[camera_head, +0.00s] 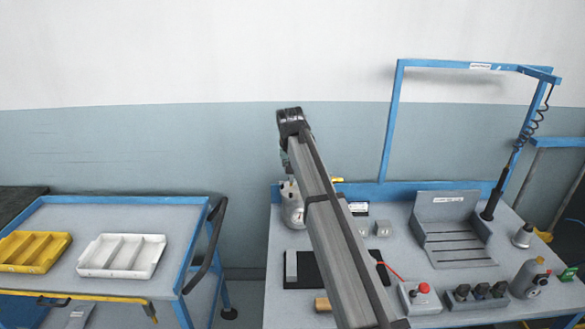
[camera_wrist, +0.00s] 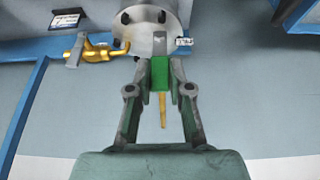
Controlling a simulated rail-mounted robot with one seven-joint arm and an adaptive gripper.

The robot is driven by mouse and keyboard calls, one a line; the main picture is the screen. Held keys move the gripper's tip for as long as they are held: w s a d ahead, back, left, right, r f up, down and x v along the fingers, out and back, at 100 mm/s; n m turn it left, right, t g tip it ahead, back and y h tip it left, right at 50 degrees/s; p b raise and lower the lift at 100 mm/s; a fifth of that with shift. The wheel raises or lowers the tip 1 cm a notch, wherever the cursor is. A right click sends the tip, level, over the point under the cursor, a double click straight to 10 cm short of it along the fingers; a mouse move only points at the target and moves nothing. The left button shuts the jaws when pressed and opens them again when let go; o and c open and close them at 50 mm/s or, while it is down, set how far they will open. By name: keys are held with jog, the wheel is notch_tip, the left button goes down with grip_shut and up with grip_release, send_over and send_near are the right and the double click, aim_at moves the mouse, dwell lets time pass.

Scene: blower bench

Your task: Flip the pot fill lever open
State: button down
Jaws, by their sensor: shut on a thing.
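The metal pot (camera_head: 292,208) stands on the bench, partly hidden behind my arm. Its grey body (camera_wrist: 150,28) fills the top middle of the wrist view. The pot fill lever (camera_wrist: 160,74) shows as an upright green piece between my fingertips, with a thin yellow rod (camera_wrist: 163,110) showing below it. My gripper (camera_wrist: 160,68) is shut on the green piece, close against the pot. In the head view my arm hides most of the gripper and the lever.
A brass fitting with a grey handle (camera_wrist: 91,52) is left of the pot in the wrist view. A red button box (camera_head: 420,297) and a slotted grey stand (camera_head: 456,245) are on the bench. A blue trolley with trays stands left, across a gap.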

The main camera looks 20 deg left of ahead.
jog(key=c, duration=1.1)
grip_release()
jog(key=shift+o, duration=0.2)
jog(key=v, duration=1.2)
